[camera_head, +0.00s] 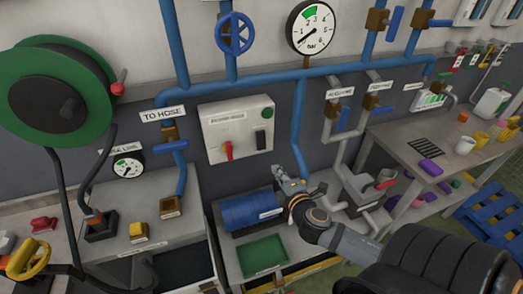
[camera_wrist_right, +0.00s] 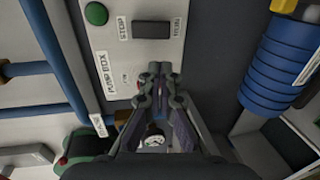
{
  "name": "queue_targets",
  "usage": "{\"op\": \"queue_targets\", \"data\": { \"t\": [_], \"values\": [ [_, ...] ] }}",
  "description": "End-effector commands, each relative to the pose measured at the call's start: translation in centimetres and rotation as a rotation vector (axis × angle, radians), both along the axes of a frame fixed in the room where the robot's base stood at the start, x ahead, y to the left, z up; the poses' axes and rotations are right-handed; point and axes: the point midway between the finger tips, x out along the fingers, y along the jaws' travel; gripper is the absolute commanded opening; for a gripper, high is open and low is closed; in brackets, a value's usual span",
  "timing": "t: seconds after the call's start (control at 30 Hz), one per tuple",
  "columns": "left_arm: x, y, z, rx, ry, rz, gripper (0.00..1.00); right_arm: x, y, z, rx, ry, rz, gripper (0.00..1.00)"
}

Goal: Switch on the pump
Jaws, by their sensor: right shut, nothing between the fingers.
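The white pump control box (camera_head: 236,128) is on the wall, left of centre in the head view. It carries a red handle (camera_head: 228,151), a black rocker switch (camera_head: 260,139) and a green lamp or button (camera_head: 267,113). In the wrist view the box (camera_wrist_right: 112,50) shows the black switch (camera_wrist_right: 152,29) and the green part (camera_wrist_right: 96,13); I cannot make out the red handle. My right gripper (camera_head: 283,178) is shut and empty, below and right of the box. Its fingertips (camera_wrist_right: 160,75) appear over the box's edge in the wrist view. My left gripper is not in view.
The blue pump motor (camera_head: 252,212) lies below the box, with a green tray (camera_head: 263,256) in front. A blue pipe (camera_head: 298,120) runs down right of the box. A hose reel (camera_head: 62,92) hangs left. A bench (camera_head: 420,150) stands right.

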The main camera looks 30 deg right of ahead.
Motion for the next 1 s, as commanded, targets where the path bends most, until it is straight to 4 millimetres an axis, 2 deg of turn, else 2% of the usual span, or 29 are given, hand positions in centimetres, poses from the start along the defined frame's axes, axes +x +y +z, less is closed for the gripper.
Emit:
{"op": "queue_targets", "data": {
  "t": [0.27,0.37,0.8,1.0],
  "values": [
    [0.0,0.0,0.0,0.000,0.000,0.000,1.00,0.7,-0.2,-0.2,0.002,-0.001,-0.003,0.00],
    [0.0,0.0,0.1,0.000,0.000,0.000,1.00,2.2,-0.6,-0.4,0.005,-0.002,-0.005,0.00],
    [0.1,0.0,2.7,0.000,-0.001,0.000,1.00,10.9,-2.6,-1.8,0.006,0.000,-0.002,0.00],
    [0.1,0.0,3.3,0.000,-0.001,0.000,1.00,13.0,-3.1,-2.5,0.004,0.001,-0.002,0.00]
  ]
}}
